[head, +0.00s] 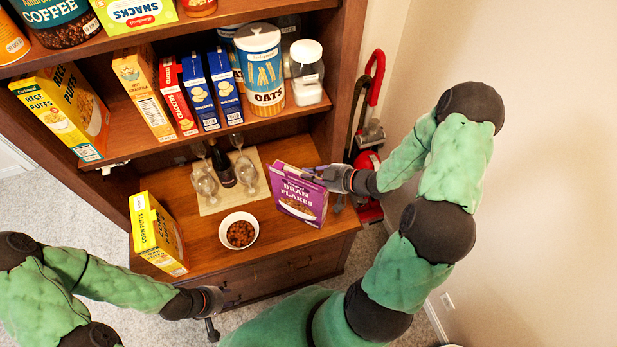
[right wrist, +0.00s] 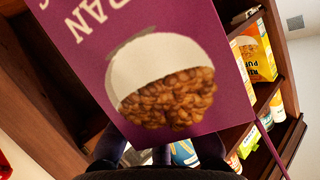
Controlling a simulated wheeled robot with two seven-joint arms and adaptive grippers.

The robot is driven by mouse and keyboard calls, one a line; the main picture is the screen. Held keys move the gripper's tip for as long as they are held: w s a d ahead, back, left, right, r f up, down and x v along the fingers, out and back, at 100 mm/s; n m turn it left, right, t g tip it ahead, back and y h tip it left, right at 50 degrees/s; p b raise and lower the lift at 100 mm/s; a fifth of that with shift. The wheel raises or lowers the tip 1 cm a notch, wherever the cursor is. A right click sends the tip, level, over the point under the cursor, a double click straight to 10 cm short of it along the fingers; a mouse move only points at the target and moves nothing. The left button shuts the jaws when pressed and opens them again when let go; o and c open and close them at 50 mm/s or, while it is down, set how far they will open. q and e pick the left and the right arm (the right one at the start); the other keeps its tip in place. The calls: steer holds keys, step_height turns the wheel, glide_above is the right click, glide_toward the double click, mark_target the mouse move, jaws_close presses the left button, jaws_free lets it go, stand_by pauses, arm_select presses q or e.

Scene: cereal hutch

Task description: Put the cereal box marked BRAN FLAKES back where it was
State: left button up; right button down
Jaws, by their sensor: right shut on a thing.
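The purple BRAN FLAKES box (head: 299,196) is upright near the right end of the hutch counter (head: 205,235). My right gripper (head: 322,175) is shut on its upper right edge. I cannot tell whether the box's bottom touches the counter. In the right wrist view the box (right wrist: 150,65) fills the middle and hides most of the fingers. My left gripper (head: 212,314) is empty, with its fingers apart, in front of the counter's front edge at the lower left.
A bowl of cereal (head: 239,231) stands left of the box. A yellow CORN box (head: 158,233) is at the counter's left. Glasses and a bottle (head: 221,166) stand on a mat behind. The shelf above holds RICE PUFFS (head: 64,110), several other boxes and OATS (head: 260,70).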

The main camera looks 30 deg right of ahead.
step_height(320, 180, down, 7)
steer(key=w+d, duration=0.1)
steer(key=w, duration=0.2)
steer(key=shift+d+r, duration=0.15)
steer(key=shift+d, duration=0.05)
steer(key=shift+f, duration=0.2)
steer(key=c, duration=1.4)
jaws_free()
steer(key=shift+s, duration=0.1)
steer(key=shift+r, duration=0.1)
steer(key=v, duration=1.2)
